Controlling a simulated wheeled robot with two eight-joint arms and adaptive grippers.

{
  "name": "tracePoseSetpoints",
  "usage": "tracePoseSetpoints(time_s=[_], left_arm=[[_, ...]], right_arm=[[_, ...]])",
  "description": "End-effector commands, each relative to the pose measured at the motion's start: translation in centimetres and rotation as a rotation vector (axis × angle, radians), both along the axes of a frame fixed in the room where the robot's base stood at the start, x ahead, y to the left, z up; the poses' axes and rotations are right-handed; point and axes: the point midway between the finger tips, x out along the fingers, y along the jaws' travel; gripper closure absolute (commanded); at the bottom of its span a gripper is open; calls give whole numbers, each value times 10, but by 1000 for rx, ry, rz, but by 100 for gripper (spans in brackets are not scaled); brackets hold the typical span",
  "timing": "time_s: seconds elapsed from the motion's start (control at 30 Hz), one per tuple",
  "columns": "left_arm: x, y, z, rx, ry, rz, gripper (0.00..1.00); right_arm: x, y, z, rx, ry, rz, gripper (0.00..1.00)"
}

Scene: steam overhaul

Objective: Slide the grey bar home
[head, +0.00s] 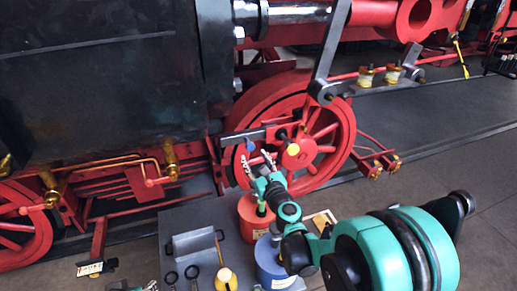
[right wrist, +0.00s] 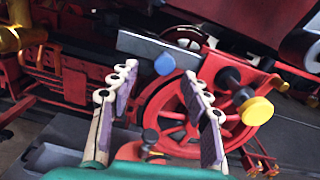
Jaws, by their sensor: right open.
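The grey bar (head: 240,138) sits level in front of the red spoked wheel, and a blue knob (head: 250,146) is on it. In the right wrist view the bar (right wrist: 150,46) runs across the top, with its blue knob (right wrist: 164,65) hanging at its lower edge. A yellow-ended dark pin (head: 293,149) sticks out to the right of it. My right gripper (head: 258,161) is open, just below the bar and blue knob. In the right wrist view its two fingers (right wrist: 160,76) stand apart with the knob seen between and beyond their tips. My left gripper is not in view.
The red wheel (head: 335,133) stands behind the bar. Below is a grey work surface (head: 183,218) with a red pot (head: 252,222), a blue pot (head: 272,268), a yellow item (head: 226,279) and a grey tray. Brass pipes (head: 120,160) run at the left.

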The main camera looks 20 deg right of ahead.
Motion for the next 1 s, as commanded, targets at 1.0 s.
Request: tracePoseSetpoints(time_s=[1.0], left_arm=[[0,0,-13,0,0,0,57]], right_arm=[[82,-5,-5,96,-3,-26,60]])
